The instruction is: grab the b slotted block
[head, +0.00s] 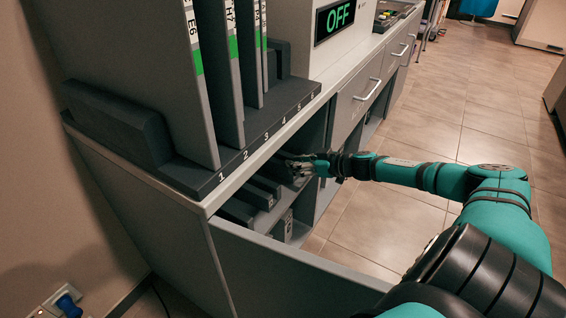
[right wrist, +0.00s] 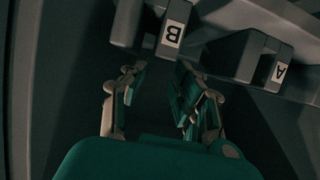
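The B slotted block (right wrist: 176,12) is a dark grey block with a white "B" label, at the top middle of the right wrist view. The label appears upside down. My right gripper (right wrist: 157,72) is open and empty, its two fingers apart just short of the block's labelled end. The block lines up nearer the right finger. In the head view my right gripper (head: 306,166) reaches into the open cabinet compartment under the counter, so I cannot tell the B block apart there. My left gripper is not in view.
A similar A block (right wrist: 262,58) stands right of B. In the head view, dark blocks (head: 262,187) sit on the compartment's shelf. The counter above carries a numbered rack (head: 190,178) with tall panels. The open cabinet door (head: 290,262) stands in front; the floor to the right is clear.

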